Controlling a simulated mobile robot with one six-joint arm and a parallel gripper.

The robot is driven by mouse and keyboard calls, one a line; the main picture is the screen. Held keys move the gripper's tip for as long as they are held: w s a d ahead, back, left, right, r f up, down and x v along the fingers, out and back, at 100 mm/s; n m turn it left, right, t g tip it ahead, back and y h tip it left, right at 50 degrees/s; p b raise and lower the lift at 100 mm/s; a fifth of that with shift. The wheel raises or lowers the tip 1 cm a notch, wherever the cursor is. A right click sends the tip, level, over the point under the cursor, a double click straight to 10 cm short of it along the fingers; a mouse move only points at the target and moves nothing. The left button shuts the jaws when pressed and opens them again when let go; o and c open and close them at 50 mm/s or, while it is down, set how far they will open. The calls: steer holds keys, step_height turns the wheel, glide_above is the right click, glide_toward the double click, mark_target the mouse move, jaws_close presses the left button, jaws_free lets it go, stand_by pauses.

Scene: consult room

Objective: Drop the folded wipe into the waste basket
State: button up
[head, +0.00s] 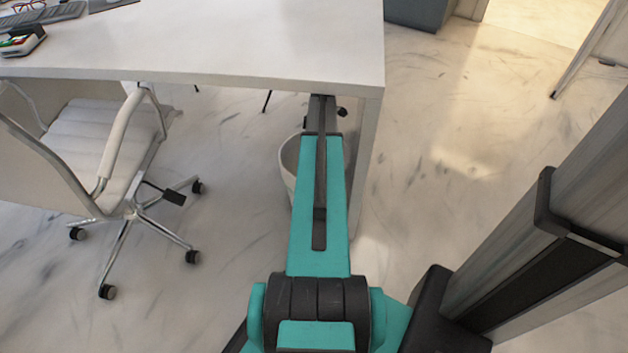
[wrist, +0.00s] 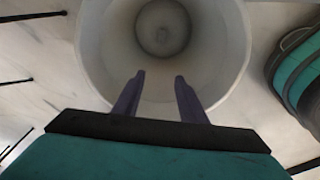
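The white round waste basket (head: 289,163) stands on the floor under the desk's right end, partly hidden behind my arm in the head view. In the wrist view the basket (wrist: 92,48) fills the upper middle, and I look down into it. A small round darker patch shows at its bottom; I cannot tell what it is. My gripper (wrist: 160,82) is at the basket's mouth, its two dark fingers apart with nothing between them. In the head view my gripper is hidden under the desk edge. I see no folded wipe in either view.
The white desk (head: 230,40) reaches over the basket, with its side panel (head: 366,150) close to the right of my arm. A white office chair (head: 100,140) on castors stands at the left. The marble floor on the right is mostly clear.

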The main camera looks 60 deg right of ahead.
step_height(320, 180, up, 6)
steer(key=p, duration=0.1)
steer(key=shift+s+d, duration=0.2)
steer(key=shift+s, duration=0.2)
stand_by(0.6)
steer(key=w+a+f+m+g+p, duration=0.1)
steer(key=w+a+f+p, duration=0.2)
steer(key=a, duration=0.8)
steer(key=w+a+f+m+g+y+p, duration=0.15)
steer(key=a+p, duration=0.35)
steer(key=a, duration=0.6)
steer(key=w+a+f+g+p, duration=0.1)
steer(key=w+a+p, duration=0.25)
steer(key=a, duration=0.85)
steer(key=s+a+r+m+g+h+p, duration=0.1)
steer(key=s+a+p, duration=0.5)
steer(key=s+a, duration=0.3)
steer(key=s+a+r+m+g+h+p, duration=0.1)
steer(key=s+a+m+g+p, duration=0.1)
steer(key=s+a+p, duration=0.3)
steer(key=s+a, duration=0.4)
steer(key=a, duration=0.7)
steer(key=shift+a+p, duration=0.25)
steer(key=shift+p, duration=0.15)
steer(key=shift+s+d+r+g, duration=0.1)
steer(key=shift+g, duration=0.15)
